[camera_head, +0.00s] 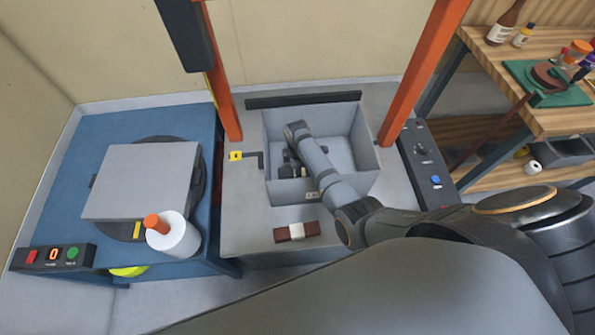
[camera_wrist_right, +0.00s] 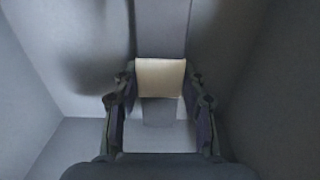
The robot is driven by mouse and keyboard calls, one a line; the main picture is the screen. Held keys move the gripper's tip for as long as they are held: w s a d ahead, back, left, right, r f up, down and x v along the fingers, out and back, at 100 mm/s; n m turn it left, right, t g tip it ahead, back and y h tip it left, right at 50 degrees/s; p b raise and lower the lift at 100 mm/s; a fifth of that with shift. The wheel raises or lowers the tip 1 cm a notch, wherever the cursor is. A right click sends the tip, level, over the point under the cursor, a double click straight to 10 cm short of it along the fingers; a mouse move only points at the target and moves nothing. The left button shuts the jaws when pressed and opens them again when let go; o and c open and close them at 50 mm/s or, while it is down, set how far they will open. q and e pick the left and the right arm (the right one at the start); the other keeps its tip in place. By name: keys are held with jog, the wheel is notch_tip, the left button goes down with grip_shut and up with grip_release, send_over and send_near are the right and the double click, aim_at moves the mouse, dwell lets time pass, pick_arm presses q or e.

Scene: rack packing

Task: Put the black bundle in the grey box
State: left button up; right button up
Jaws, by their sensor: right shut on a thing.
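The grey box (camera_head: 352,146) is an open-topped bin set in a grey bench, in the middle of the head view. My right arm reaches down into it, and my right gripper (camera_head: 290,165) is inside, partly hidden by the arm. In the right wrist view my right gripper (camera_wrist_right: 160,86) is shut on the black bundle (camera_wrist_right: 160,30), a long dark strip with a cream band (camera_wrist_right: 160,78) between the fingers. Grey box walls surround it there. I cannot tell whether the bundle touches the box floor. My left gripper is not in view.
A red-brown bundle (camera_head: 296,231) with a white band lies on the bench in front of the box. Orange posts (camera_head: 424,75) stand behind at both sides. A blue table (camera_head: 85,140) with a wrapping spool (camera_head: 175,240) is left; a wooden workbench (camera_head: 550,115) with bottles is right.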

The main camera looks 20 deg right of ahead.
jog(key=o, duration=1.3)
jog(key=shift+f, duration=0.1)
jog(key=shift+r, duration=0.25)
notch_tip(320, 180, up, 12)
jog(key=shift+f+p, duration=0.1)
jog(key=shift+p, duration=0.75)
